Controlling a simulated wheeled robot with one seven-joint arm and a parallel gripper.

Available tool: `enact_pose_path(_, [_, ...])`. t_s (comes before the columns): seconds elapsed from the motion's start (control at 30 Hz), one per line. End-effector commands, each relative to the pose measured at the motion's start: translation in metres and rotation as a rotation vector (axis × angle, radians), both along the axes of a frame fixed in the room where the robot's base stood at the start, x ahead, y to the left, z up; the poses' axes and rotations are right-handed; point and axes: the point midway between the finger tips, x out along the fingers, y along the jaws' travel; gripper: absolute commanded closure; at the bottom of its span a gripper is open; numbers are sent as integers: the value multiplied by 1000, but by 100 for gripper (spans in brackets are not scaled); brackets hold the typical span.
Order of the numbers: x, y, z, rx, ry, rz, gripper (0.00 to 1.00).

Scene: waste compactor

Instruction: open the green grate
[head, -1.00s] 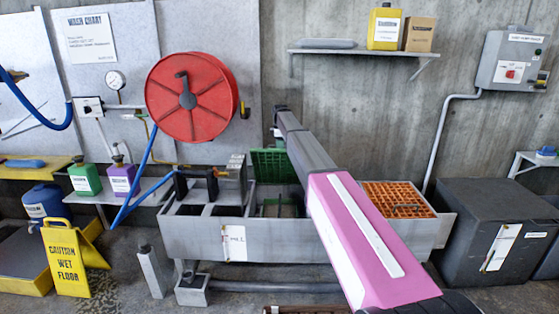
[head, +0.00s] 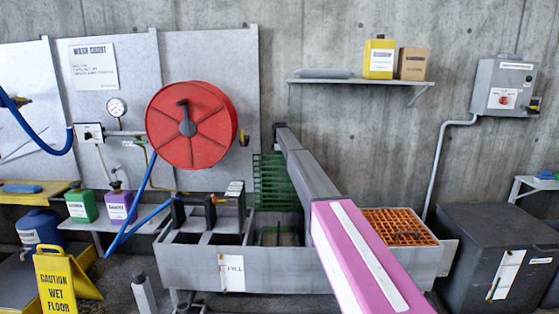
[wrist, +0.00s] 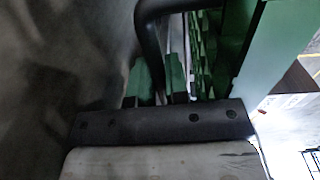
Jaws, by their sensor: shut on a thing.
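The green grate (head: 275,182) stands up steeply from the middle opening of the grey trough (head: 190,268), its slats showing. My arm hides its right part in the head view. In the wrist view the grate (wrist: 205,55) is close up on the right, with a dark bent handle (wrist: 150,35) beside it. My gripper (wrist: 158,82) is at this handle and shut on it.
An orange grate (head: 400,227) lies flat on the trough's right end. A black clamp-like fixture (head: 195,212) stands at the trough's left openings. A red hose reel (head: 190,125) hangs behind, left of my arm. A dark bin (head: 495,255) stands at right.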

Motion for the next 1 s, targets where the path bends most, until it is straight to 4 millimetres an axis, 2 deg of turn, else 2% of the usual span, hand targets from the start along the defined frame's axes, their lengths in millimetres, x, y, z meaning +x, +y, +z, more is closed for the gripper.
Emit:
enact_pose_path(0.37, [0, 0, -2, 2, 2, 6, 100])
enact_pose_path(0.4, [0, 0, -1, 2, 2, 5, 72])
enact_pose_path(0.43, [0, 0, -1, 2, 2, 5, 62])
enact_pose_path(0.47, [0, 0, -1, 2, 1, 5, 60])
enact_pose_path(0.8, [0, 0, 2, 1, 0, 2, 60])
enact_pose_path(1.0, [-1, 0, 19, 1, -1, 1, 60])
